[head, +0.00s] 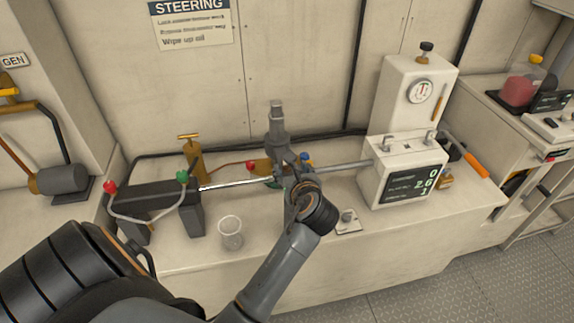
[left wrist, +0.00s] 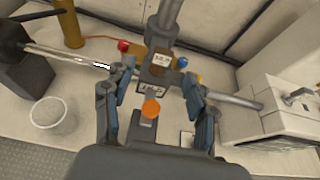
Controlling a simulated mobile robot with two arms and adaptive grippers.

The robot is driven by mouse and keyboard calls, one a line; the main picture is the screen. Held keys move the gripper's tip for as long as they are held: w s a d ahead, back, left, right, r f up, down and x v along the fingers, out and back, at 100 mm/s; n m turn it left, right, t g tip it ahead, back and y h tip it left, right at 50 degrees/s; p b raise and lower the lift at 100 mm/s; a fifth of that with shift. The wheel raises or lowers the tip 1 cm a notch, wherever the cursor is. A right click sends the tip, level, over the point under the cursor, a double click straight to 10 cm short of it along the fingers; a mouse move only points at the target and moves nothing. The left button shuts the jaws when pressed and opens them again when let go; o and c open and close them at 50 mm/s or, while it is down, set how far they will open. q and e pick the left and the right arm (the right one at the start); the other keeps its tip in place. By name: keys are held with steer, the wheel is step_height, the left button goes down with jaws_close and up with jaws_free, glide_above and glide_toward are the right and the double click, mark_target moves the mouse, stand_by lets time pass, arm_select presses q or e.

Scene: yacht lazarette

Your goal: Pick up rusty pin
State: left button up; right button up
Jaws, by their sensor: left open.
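An orange round piece (left wrist: 152,109), perhaps the head of the rusty pin, shows between my fingers in the left wrist view. It sits on a grey metal part; its shaft cannot be seen. In the head view my gripper and wrist hide this spot. My left gripper (left wrist: 158,76) is open, with a finger on each side of a grey fitting on the steel rod. I cannot tell whether the fingers touch anything. In the head view my left gripper (head: 287,170) is over the middle of the bench, at the rod. My right gripper is not in view.
A polished rod (head: 235,184) runs from a dark bracket (head: 160,192) to a white gauge box (head: 404,180). A clear cup (head: 230,232) stands in front of it on the bench. A grey post (head: 277,128) rises behind my gripper.

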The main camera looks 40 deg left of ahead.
mark_target(287, 169)
arm_select(q)
steer(key=x, duration=0.4)
steer(key=p+x, duration=0.1)
steer(key=x, duration=0.4)
steer(key=shift+w+d, duration=0.2)
steer(key=shift+w, duration=0.05)
steer(key=shift+s, duration=0.1)
steer(key=shift+c, duration=0.4)
jaws_close()
